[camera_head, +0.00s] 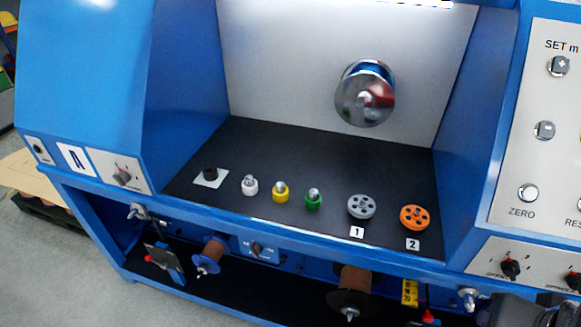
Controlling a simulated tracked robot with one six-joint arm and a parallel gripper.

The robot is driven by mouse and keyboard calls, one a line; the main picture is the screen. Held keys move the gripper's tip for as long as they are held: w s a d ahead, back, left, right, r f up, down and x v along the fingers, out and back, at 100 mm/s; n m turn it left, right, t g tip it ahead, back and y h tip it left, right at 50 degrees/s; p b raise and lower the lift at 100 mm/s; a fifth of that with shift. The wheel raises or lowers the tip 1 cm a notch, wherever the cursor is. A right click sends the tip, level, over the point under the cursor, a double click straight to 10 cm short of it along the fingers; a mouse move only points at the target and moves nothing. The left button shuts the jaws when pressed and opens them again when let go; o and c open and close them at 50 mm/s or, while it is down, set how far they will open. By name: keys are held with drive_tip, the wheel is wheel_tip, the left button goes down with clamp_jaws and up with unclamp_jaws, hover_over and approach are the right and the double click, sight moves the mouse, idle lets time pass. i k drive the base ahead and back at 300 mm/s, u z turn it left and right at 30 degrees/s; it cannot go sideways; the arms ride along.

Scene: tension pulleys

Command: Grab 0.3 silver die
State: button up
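A row of small die-like pieces stands on the black shelf (300,160) of the blue machine. The white-and-silver one looks the palest.
A grey wheel (361,208) above label 1 and an orange wheel (415,219) above label 2 lie right of the row. A shiny metal pulley (365,97) sticks out from the back panel. Blue side walls bound the shelf; its middle is clear. Spools (352,287) hang below.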

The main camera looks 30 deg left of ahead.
sight(281, 186)
drive_tip(key=z, duration=0.15)
drive_tip(key=k, duration=1.6)
drive_tip(key=u, duration=1.1)
drive_tip(key=i, duration=1.2)
